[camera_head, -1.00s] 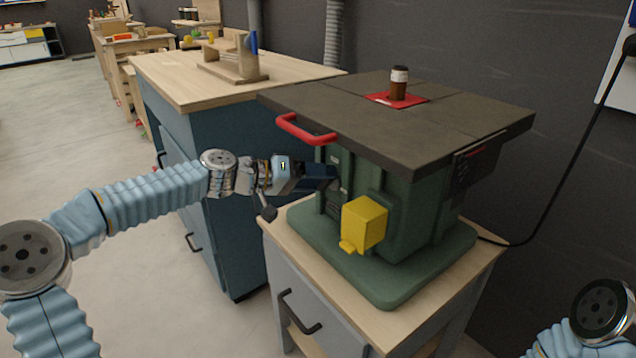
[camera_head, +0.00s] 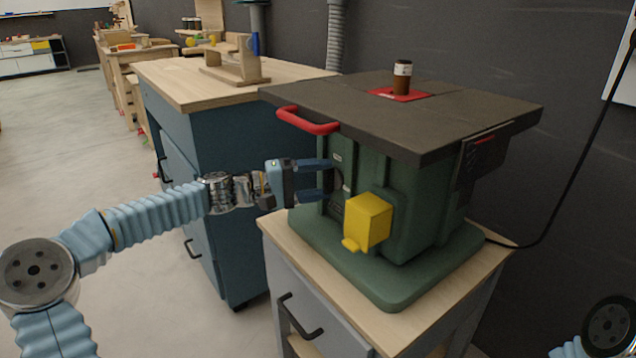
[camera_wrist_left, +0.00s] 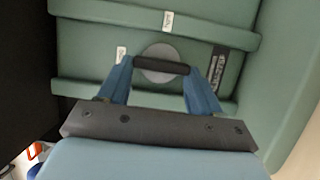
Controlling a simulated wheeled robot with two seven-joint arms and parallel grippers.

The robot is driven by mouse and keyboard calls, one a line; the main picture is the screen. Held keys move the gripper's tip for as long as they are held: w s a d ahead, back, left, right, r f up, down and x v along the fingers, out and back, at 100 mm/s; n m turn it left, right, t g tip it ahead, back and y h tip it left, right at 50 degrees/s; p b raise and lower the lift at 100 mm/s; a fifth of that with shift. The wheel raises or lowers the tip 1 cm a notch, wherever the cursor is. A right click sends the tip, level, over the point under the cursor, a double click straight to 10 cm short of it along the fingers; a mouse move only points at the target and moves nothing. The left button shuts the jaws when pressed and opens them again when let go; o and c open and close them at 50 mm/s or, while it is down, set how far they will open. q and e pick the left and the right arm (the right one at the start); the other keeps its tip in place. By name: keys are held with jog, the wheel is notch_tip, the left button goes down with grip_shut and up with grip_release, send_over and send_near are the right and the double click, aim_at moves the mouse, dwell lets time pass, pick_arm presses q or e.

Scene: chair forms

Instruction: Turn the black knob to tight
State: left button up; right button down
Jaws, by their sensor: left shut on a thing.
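The black knob (camera_wrist_left: 162,65) shows in the left wrist view as a dark bar across a round grey disc (camera_wrist_left: 160,52) on the green machine's side. My left gripper (camera_wrist_left: 160,67) is shut on the knob, with one blue finger at each end of the bar. In the head view my left gripper (camera_head: 329,181) reaches the left side of the green machine (camera_head: 415,205), and the knob is mostly hidden by the fingers. Small labels sit on the panel, but their text is too small to read. My right gripper is not in view.
A dark tabletop (camera_head: 440,110) with a red handle (camera_head: 308,121) overhangs my left gripper. A yellow box (camera_head: 368,220) juts out just right of it. A blue workbench (camera_head: 225,150) stands behind my left arm. Open floor lies at left.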

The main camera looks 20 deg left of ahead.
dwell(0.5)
pick_arm(q)
jog(key=o, duration=1.1)
jog(key=shift+c, duration=0.2)
jog(key=shift+a, duration=0.15)
jog(key=v, duration=1.3)
jog(key=shift+s+a, duration=0.15)
jog(key=shift+a, duration=0.1)
jog(key=shift+f, duration=0.1)
